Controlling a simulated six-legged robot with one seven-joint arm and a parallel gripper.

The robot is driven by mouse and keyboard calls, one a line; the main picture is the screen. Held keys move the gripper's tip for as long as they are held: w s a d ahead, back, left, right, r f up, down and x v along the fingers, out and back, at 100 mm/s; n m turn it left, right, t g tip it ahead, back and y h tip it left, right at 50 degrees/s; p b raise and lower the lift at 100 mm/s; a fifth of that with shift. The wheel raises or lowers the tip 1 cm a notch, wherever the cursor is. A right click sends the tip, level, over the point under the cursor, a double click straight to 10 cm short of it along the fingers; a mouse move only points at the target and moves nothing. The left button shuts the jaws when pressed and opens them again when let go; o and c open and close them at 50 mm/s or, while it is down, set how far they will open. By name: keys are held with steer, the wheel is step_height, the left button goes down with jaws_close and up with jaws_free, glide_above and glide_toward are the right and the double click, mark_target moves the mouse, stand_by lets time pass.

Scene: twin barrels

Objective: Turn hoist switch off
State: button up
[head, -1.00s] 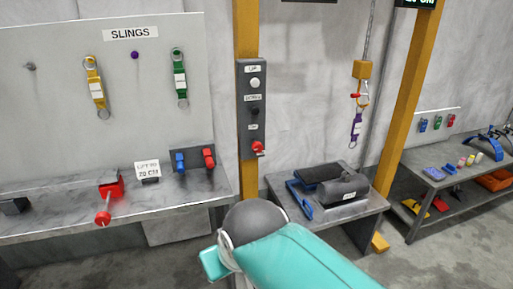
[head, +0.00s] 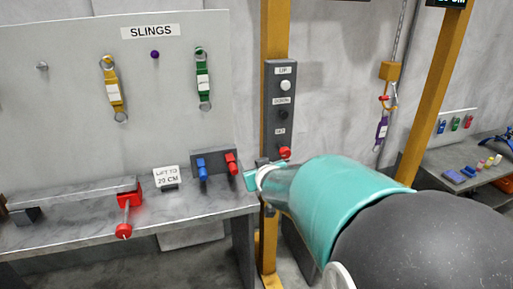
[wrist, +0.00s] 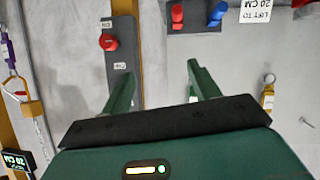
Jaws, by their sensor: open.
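The hoist control box (head: 280,105) is a tall dark panel on a yellow post in the head view. It carries a white button marked UP, a dark button marked DOWN and a red knob (head: 284,152) at its lower end. My gripper (head: 258,176) is at the panel's lower end, partly hidden by my teal arm link. In the wrist view, which is turned over, the red knob (wrist: 108,42) is to the left of my gripper's fingers (wrist: 161,72). The fingers are open and empty, with grey wall between them. I see no contact with the knob.
A bench (head: 70,237) on the left holds a red-handled clamp (head: 127,200), a "lift to 20 cm" sign (head: 167,177) and a block with blue and red levers (head: 216,164). Slings hang on a board (head: 150,80) behind it. A chain hoist with a purple sling (head: 382,130) hangs at right.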

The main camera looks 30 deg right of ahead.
steer(key=w+d+f+t, duration=0.2)
steer(key=d+f, duration=0.1)
steer(key=d, duration=0.5)
steer(key=t, duration=0.3)
glide_toward(286, 155)
steer(key=shift+n+h, duration=0.3)
steer(key=x, duration=1.1)
steer(key=shift+w+a, duration=0.1)
steer(key=shift+c, duration=0.2)
steer(key=c, duration=0.9)
